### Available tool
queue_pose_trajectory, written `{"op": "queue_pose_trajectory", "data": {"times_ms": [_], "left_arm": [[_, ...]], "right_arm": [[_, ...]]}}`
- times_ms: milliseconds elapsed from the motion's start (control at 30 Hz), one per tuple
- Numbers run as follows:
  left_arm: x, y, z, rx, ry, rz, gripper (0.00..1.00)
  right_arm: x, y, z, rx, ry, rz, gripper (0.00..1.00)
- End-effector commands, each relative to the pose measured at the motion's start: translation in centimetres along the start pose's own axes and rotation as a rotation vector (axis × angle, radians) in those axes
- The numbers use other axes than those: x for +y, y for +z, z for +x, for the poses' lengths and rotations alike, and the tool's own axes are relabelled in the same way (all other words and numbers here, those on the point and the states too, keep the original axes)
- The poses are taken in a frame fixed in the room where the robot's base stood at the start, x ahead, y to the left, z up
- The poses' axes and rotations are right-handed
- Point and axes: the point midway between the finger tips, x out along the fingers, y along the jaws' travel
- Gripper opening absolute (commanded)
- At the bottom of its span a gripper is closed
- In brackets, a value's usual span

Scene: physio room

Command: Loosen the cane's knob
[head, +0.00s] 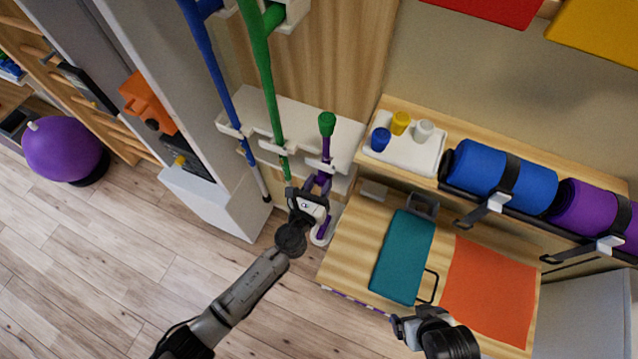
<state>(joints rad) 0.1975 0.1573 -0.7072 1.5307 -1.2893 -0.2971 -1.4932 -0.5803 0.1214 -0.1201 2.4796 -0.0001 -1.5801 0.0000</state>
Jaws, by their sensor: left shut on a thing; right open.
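A purple cane (325,148) with a green knob-like top (327,124) stands upright at a white rack in the head view, right of the blue and green poles. My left gripper (317,184) is shut on the purple shaft below the green top. The gripper hides part of the shaft, and a lower purple part shows beneath it. I cannot make out any other knob on the cane. My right gripper (402,326) is open and empty at the bottom of the view, well away from the cane, in front of the wooden bench.
A blue pole (215,70) and a green pole (262,70) hang close left of the cane. The wooden bench (350,245) holds a teal pad (403,255) and an orange mat (490,290). A shelf carries a white cup tray (415,158) and rolled mats (500,176).

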Motion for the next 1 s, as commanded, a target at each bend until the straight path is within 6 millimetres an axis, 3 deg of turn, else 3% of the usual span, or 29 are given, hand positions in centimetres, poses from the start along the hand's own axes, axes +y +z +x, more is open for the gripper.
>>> {"op": "queue_pose_trajectory", "data": {"times_ms": [233, 267, 500, 800, 1000], "left_arm": [[0.0, 0.0, 0.0, -0.001, 0.000, -0.017, 0.14], [0.0, 0.0, 0.0, -0.001, 0.000, -0.017, 0.40], [0.0, 0.0, 0.0, -0.001, 0.000, -0.016, 0.63], [0.0, 0.0, -0.2, 0.000, 0.001, -0.016, 0.64], [0.0, -0.1, -2.8, 0.002, 0.001, -0.017, 0.64]], "right_arm": [[0.1, 0.1, 0.1, -0.001, 0.003, -0.004, 0.93], [0.1, 0.1, 0.1, -0.001, 0.003, -0.004, 0.93], [0.1, 0.1, 0.1, -0.001, 0.002, -0.002, 0.93], [-0.1, 0.0, 0.0, 0.000, -0.003, 0.004, 0.93], [-0.2, -0.1, -0.2, 0.001, -0.004, 0.006, 0.93]]}}
